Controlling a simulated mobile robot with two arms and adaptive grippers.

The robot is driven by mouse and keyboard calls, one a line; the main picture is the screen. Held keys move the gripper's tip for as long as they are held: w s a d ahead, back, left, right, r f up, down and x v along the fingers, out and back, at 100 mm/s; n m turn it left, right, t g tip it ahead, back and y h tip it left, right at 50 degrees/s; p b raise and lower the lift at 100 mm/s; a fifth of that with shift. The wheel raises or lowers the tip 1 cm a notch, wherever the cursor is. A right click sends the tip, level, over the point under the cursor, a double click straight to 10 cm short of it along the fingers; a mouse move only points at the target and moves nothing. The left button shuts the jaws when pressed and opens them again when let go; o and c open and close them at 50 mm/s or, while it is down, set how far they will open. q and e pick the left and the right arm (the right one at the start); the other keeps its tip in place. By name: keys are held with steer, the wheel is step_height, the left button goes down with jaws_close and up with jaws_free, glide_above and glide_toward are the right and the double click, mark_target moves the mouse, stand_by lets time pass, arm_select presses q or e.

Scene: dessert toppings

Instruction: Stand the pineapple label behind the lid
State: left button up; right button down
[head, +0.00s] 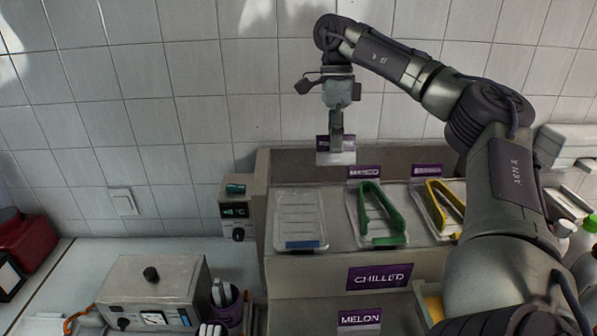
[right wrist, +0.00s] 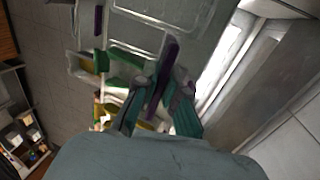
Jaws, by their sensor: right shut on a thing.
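My right gripper (head: 337,128) is shut on a small label (head: 336,156), purple on top and pale below. It holds the label upright in the air, above the back of the counter unit. In the right wrist view, the purple label (right wrist: 162,75) sits between the two fingers (right wrist: 160,112). Its writing is too small to read. Below it in the head view is a clear lid (head: 300,205) with a blue strip at its front edge. No label stands directly behind that lid. My left gripper is not in view.
Clear lids with green (head: 378,215) and yellow (head: 443,205) tongs lie to the right, with purple labels (head: 364,172) behind. A CHILLED sign (head: 379,277) is on the unit's front. A grey box (head: 152,290) and a purple cup (head: 229,306) stand at left.

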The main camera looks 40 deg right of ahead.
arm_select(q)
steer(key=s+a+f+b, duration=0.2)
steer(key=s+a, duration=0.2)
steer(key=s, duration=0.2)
arm_select(e)
steer(key=w+f, duration=0.2)
steer(key=w, duration=0.1)
steer(key=w+a+f+p, duration=0.1)
steer(key=w+f, duration=0.1)
steer(key=w, duration=0.1)
steer(key=w+a+f, duration=0.1)
steer(key=w+f, duration=0.1)
steer(key=w, duration=0.1)
steer(key=shift+w+a+f, duration=0.15)
steer(key=shift+a+f, duration=0.05)
steer(key=shift+f, duration=0.15)
step_height(320, 180, down, 3)
steer(key=shift+r+p, duration=0.1)
steer(key=shift+p, duration=0.8)
steer(key=shift+f, duration=0.65)
steer(key=c, duration=1.2)
jaws_free()
steer(key=shift+c, duration=0.2)
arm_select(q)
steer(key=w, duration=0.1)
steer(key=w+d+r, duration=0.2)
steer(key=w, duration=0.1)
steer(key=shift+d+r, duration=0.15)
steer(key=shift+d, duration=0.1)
